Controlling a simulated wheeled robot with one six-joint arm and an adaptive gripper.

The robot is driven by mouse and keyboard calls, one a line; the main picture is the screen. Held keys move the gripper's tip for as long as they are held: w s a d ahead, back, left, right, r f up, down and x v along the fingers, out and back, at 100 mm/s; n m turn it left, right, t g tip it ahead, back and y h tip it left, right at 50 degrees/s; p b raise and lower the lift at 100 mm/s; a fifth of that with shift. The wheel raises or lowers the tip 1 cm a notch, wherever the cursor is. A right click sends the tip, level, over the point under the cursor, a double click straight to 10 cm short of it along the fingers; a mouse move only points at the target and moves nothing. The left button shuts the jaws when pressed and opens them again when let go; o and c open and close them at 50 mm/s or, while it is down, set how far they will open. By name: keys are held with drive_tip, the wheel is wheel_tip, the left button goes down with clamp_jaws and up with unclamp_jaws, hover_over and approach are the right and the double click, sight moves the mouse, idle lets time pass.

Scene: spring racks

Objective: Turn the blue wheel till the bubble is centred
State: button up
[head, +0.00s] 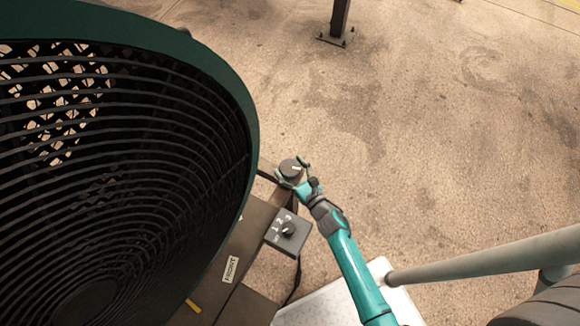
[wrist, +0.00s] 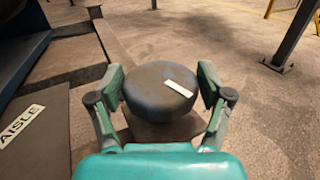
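A round dark grey wheel (head: 291,168) with a white bar on its top sits at the end of a dark beam, beside the large fan cage. Its side looks faintly bluish in the wrist view (wrist: 158,90). The white bar points to the right and slightly down there. My gripper (wrist: 160,86) has one finger on each side of the wheel, with both pads against or very near its rim. In the head view my gripper (head: 293,171) reaches the wheel from the lower right. I see no bubble or level in either view.
A large green-rimmed fan cage (head: 110,170) fills the left. A dark box with a numbered dial (head: 287,231) stands just below the wheel. A post (head: 339,20) stands at the back. Bare concrete floor is open to the right.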

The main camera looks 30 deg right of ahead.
drive_tip(key=shift+o, duration=0.9)
drive_tip(key=shift+s, duration=0.1)
drive_tip(key=s+d, duration=0.1)
drive_tip(key=s, duration=1)
drive_tip(key=shift+s+d, duration=0.35)
drive_tip(key=shift+d, duration=0.05)
